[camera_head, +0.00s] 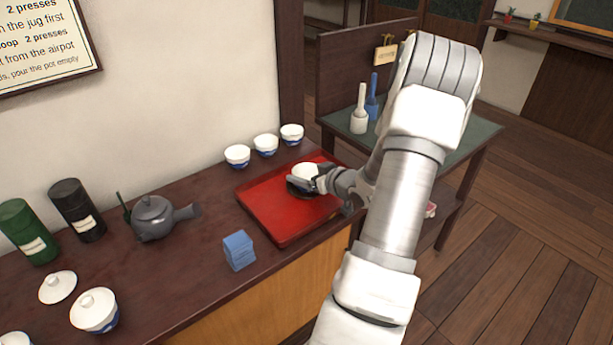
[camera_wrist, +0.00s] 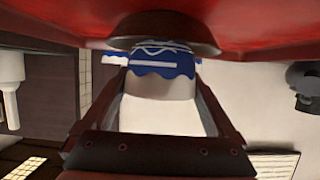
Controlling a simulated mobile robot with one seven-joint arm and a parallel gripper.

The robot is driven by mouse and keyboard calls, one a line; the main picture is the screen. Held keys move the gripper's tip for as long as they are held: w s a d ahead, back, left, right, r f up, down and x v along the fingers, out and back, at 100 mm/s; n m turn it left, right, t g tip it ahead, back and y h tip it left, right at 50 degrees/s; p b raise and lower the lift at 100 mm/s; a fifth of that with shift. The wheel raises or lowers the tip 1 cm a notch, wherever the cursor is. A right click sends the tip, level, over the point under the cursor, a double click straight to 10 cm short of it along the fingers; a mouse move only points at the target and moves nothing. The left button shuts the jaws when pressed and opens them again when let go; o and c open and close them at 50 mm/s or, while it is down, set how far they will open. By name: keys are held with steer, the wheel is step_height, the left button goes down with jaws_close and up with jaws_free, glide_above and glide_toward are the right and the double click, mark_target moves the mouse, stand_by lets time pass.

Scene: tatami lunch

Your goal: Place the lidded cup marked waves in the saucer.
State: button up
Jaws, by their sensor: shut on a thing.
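A white cup with a blue wave band (camera_wrist: 163,70) is between the fingers of my gripper (camera_wrist: 160,88) in the wrist view. In the head view this cup (camera_head: 305,172) is at the fingertips of my gripper (camera_head: 318,183), over the red tray. A dark saucer (camera_head: 297,187) is directly under the cup. It also shows in the wrist view (camera_wrist: 165,28), with the cup's base against or very close to it; I cannot tell if they touch. The cup looks upright. Whether it wears a lid is unclear.
The red tray (camera_head: 262,205) lies on the dark counter. Several white cups, including one (camera_head: 237,155), stand behind it. A blue box (camera_head: 239,250), a grey teapot (camera_head: 153,217), a lidded cup (camera_head: 94,309) and a loose lid (camera_head: 57,286) are to the left.

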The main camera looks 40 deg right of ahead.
steer(key=shift+r, duration=0.1)
steer(key=o, duration=1.1)
steer(key=p+v, duration=0.3)
steer(key=v, duration=0.9)
